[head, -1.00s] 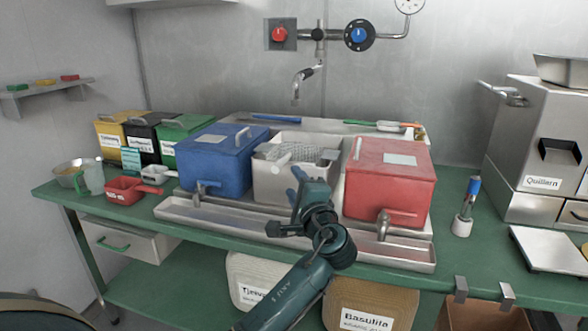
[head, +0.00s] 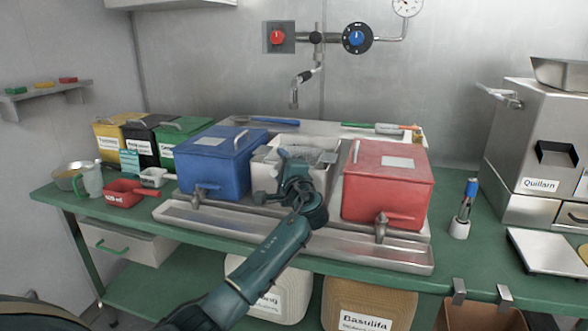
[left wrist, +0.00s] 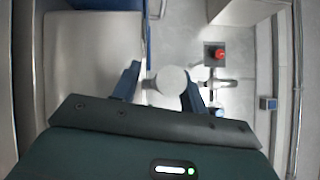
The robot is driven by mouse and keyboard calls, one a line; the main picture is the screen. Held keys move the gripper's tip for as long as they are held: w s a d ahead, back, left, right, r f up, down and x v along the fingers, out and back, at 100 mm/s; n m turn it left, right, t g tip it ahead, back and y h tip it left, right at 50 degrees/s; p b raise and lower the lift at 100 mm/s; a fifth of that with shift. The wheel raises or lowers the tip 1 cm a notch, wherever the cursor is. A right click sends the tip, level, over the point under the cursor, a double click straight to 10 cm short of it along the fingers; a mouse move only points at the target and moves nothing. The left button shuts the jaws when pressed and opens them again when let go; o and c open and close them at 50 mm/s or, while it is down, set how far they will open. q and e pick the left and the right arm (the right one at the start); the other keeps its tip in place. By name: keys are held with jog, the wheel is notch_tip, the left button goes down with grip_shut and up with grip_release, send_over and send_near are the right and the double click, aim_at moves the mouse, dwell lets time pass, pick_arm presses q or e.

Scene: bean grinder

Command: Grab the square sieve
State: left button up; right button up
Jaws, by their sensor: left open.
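The square sieve (head: 316,150) is a grey mesh piece lying across the top of the white bin (head: 262,181), between the blue and red boxes. My left gripper (head: 286,168) is in front of the bin's opening and hides part of the sieve and bin. In the left wrist view the two fingers of my left gripper (left wrist: 160,86) stand apart. A pale round thing (left wrist: 172,79) shows between them there; I cannot tell what it is or whether it touches them. The sieve is not clearly seen in that view. My right gripper is not in view.
The blue box (head: 214,165) stands close on the left and the red box (head: 388,180) on the right. A metal trough (head: 365,250) with taps runs along the front. A water spout (head: 294,97) hangs above the back. A brush (head: 467,200) stands at the right.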

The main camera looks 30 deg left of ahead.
pick_arm(q)
grip_shut()
dwell(0.3)
jog(key=shift+r, duration=0.1)
